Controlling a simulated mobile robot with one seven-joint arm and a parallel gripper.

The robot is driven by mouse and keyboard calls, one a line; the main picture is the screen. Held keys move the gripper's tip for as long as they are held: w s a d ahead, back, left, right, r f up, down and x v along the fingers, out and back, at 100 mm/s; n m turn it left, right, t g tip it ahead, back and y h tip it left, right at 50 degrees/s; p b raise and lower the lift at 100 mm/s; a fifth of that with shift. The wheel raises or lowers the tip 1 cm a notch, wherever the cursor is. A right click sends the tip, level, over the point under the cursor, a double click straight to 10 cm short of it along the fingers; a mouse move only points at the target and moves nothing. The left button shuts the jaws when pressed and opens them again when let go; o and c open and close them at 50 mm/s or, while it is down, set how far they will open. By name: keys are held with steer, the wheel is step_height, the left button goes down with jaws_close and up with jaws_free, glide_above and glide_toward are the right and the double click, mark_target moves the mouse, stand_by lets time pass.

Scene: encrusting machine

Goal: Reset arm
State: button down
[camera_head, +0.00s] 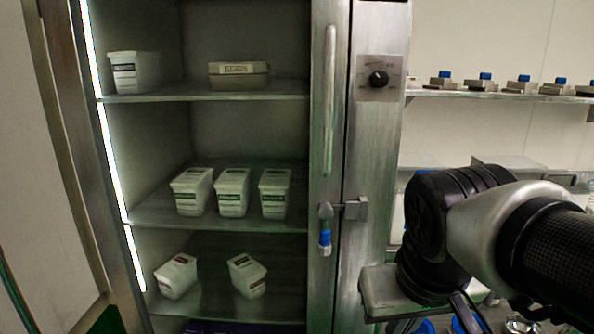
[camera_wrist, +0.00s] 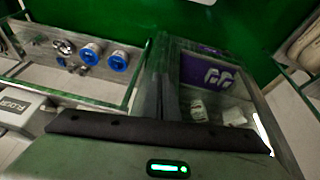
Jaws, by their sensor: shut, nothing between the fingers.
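My arm comes in from the right in the head view, bent, with its black and silver links in front of the wall shelf. My gripper (camera_head: 388,292) is at its lower left end, a pale block in front of the steel cabinet's right-hand post. Its fingertips are not clear there. In the wrist view the gripper's body (camera_wrist: 150,140) fills the bottom, with a dark bar and a lit green light. It is shut and I see nothing held.
The tall steel cabinet (camera_head: 360,150) stands open, with white tubs (camera_head: 233,192) on its shelves. A handle with a blue end (camera_head: 325,230) juts from its front. A wall shelf (camera_head: 500,95) with blue-topped items is at right.

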step_height(320, 180, up, 21)
steer(key=s+t+p, duration=0.1)
steer(key=s+p, duration=0.1)
steer(key=p, duration=1.9)
steer(key=shift+m+y, duration=0.3)
steer(key=shift+f, duration=0.1)
